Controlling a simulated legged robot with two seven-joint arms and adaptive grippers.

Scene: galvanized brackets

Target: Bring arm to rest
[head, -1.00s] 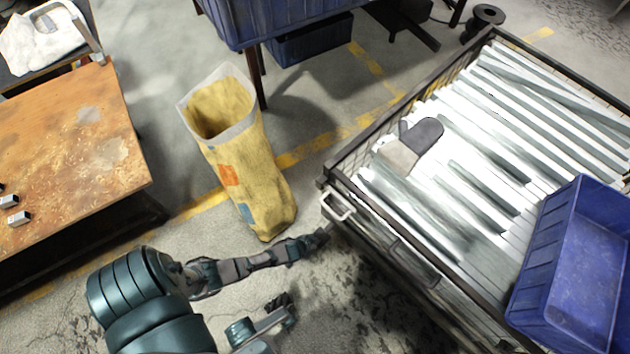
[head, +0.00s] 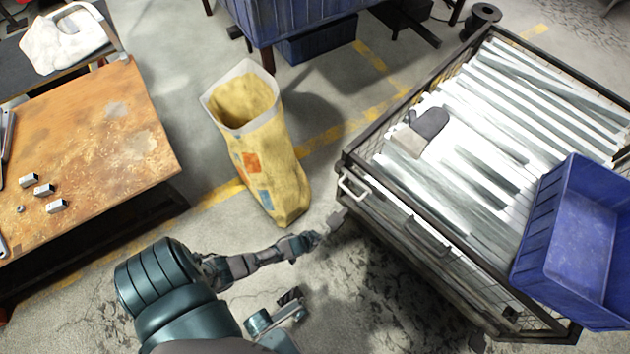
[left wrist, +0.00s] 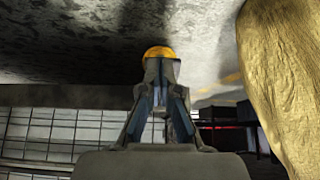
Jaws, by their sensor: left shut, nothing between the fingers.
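My left arm reaches out over the floor in the head view. Its gripper (head: 330,228) is low, between the yellow sack (head: 273,165) and the near left corner of the wire-sided cart (head: 345,165). It appears apart from both. In the left wrist view the fingers (left wrist: 158,60) come together with no held object visible. A small yellow-orange patch shows at their tips; I cannot tell what it is. The sack (left wrist: 285,80) stands along the right edge of that view.
The cart holds metal bars, a grey glove (head: 427,124) and a blue bin (head: 580,230). A worn table (head: 100,150) with several small metal brackets (head: 43,189) stands at left. Another blue container (head: 285,20) is at the back. Open floor lies around my arm.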

